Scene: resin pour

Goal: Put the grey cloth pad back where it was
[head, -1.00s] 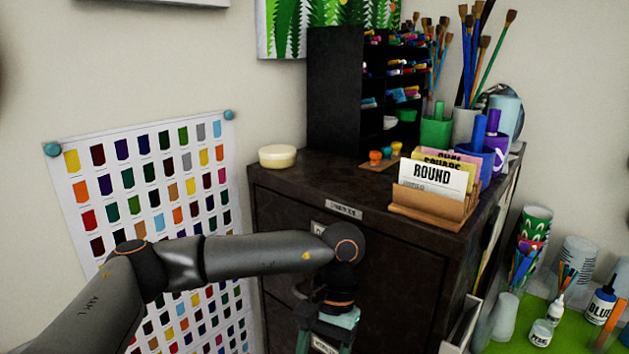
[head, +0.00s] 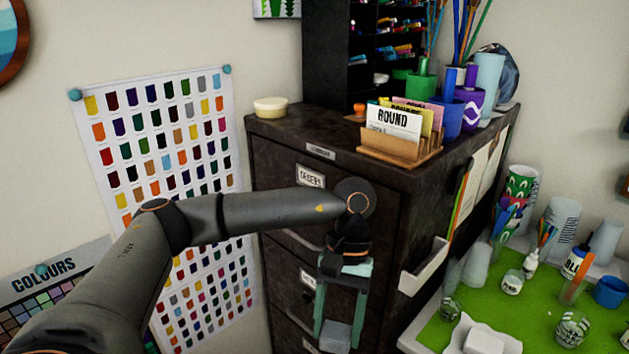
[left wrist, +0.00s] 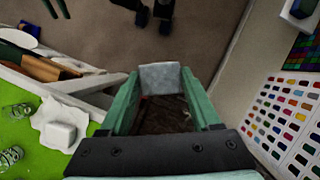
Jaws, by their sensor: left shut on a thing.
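My left gripper (head: 338,322) points down in front of the dark drawer cabinet (head: 385,250). It is shut on the grey cloth pad (head: 336,337), which sits between the fingertips. In the left wrist view the pad (left wrist: 160,77) is a pale grey block spanning the tips of the two green fingers. The pad is held in the air, apart from the green-topped table. My right gripper is not in view.
The green-topped table (head: 437,333) at the right holds cups, bottles, jars and a white block on a white sheet (head: 484,340). A white holder (head: 424,267) sticks out from the cabinet's side. Colour charts (head: 165,130) hang on the left wall.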

